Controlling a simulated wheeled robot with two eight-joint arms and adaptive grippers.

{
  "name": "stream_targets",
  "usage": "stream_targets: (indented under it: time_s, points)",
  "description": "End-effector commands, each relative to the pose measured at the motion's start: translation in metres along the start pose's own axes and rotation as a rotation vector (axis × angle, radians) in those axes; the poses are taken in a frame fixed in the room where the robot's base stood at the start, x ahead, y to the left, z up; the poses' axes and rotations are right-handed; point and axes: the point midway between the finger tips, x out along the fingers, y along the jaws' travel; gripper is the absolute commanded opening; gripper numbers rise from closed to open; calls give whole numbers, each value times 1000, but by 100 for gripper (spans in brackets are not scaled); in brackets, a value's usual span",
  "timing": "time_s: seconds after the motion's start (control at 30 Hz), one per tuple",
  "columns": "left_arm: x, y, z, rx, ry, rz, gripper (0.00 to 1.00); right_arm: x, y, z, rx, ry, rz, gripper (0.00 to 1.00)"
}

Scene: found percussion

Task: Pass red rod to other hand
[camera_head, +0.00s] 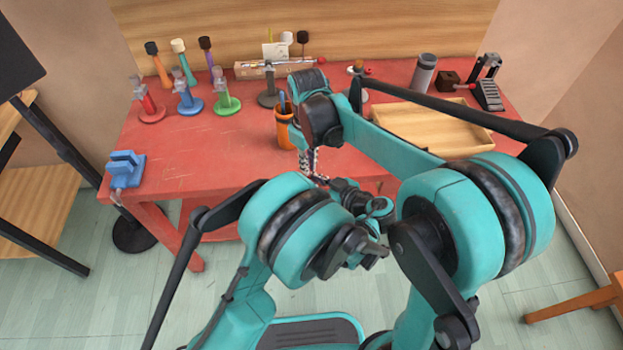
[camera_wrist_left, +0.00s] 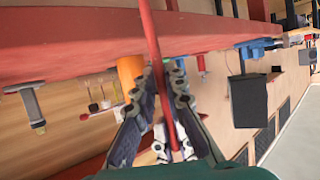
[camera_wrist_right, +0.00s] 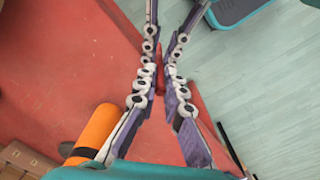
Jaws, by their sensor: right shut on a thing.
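The red rod (camera_wrist_left: 152,45) runs lengthwise through the left wrist view, passing between the fingers of my left gripper (camera_wrist_left: 165,78). In the right wrist view the rod (camera_wrist_right: 161,56) shows as a short red piece, and my right gripper (camera_wrist_right: 160,78) is shut on it. The left gripper's fingers (camera_wrist_right: 165,42) lie on both sides of the rod there, tip to tip with the right ones. I cannot tell whether they press on it. In the head view my right gripper (camera_head: 310,163) hangs at the table's front edge; the rod is not clear there.
An orange cup (camera_head: 284,128) stands close beside the grippers on the red table (camera_head: 200,160). A wooden tray (camera_head: 425,128) is at the right. Coloured stands and mallets line the back left, and a blue clamp (camera_head: 125,168) sits at the left corner. Open floor lies in front.

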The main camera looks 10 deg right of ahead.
Motion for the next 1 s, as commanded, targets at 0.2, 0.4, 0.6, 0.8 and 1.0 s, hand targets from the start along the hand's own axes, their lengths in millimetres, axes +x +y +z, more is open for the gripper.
stream_targets:
  time_s: [0.2,0.4,0.6,0.8,1.0]
  points:
    - [0,1,0,1,1,4,0,0,-2,0,-1,1,-4,11]
    - [0,1,0,0,1,4,0,0,-1,0,-1,1,-4,33]
    - [0,1,0,0,1,3,0,-1,-1,0,-1,1,-3,33]
    - [0,1,0,0,1,3,0,-25,-1,0,-1,1,-3,33]
    - [0,1,0,0,1,2,0,-69,-1,0,-1,1,-3,33]
